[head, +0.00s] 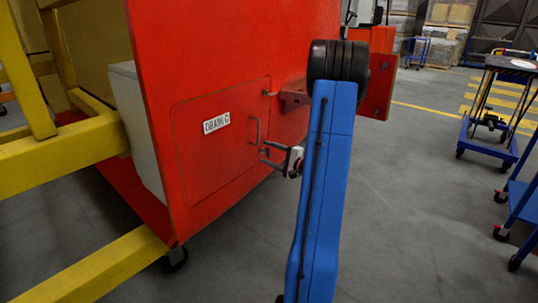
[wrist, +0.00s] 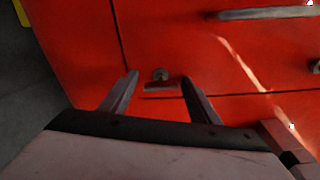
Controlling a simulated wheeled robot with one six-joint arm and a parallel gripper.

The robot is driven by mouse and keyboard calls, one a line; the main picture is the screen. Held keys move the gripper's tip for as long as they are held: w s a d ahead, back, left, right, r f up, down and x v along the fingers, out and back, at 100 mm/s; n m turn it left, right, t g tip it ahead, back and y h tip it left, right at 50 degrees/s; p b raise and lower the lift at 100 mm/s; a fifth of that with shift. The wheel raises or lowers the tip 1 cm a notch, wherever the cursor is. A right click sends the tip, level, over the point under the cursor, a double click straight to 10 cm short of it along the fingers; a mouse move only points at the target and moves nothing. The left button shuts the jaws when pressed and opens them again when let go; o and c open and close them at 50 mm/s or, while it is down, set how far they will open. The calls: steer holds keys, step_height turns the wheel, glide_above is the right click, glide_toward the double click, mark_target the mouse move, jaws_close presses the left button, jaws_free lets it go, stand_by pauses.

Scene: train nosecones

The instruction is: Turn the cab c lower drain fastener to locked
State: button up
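The red drain door (head: 205,165) carries a white label (head: 216,123) that appears to read DRAIN C. My gripper (head: 265,157) is at the door's lower right, below the door handle (head: 256,130). In the wrist view my gripper (wrist: 159,76) is open, one finger on each side of a small metal fastener (wrist: 160,86). The fastener's flat bar lies roughly parallel to the door handle (wrist: 268,12) and the nearby door seam. No finger visibly touches it; the depth gap cannot be told. My gripper hides this fastener in the head view.
Another fastener (head: 268,93) sits at the door's upper right, and shows at the wrist view's right edge (wrist: 316,66). Yellow frame beams (head: 75,155) stand left. Grey floor (head: 400,220) is clear to the right, before blue carts (head: 480,135).

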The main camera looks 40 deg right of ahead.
steer(key=s+d, duration=0.2)
steer(key=s, duration=1.5)
steer(key=shift+s+d, duration=0.15)
steer(key=shift+d, duration=0.05)
steer(key=shift+a+r, duration=0.1)
steer(key=c, duration=0.7)
steer(key=w+a+r+n+g+y, duration=0.1)
steer(key=n+g, duration=0.1)
steer(key=n, duration=0.1)
steer(key=w+a+r+n+g+y, duration=0.1)
steer(key=w+a+n+y, duration=0.1)
steer(key=n, duration=0.1)
steer(key=w+a+r+n+g+y, duration=0.1)
steer(key=w+n+g, duration=0.1)
steer(key=n, duration=0.1)
steer(key=shift+w+a+g, duration=0.2)
steer(key=shift+a+g, duration=0.05)
steer(key=shift+g, duration=0.05)
steer(key=shift+c, duration=0.6)
steer(key=w+d+r+n+g+h, duration=0.2)
steer(key=w+r+n+g+h, duration=0.15)
steer(key=r+n, duration=0.3)
steer(key=w+d+r+n+g+h, duration=0.1)
steer(key=w+r+n+g+h, duration=0.2)
steer(key=r+n, duration=0.4)
steer(key=shift+m+g+y, duration=0.25)
steer(key=shift+m+g, duration=0.4)
steer(key=x, duration=1.5)
steer(key=shift+s+f, duration=0.1)
steer(key=shift+f, duration=0.35)
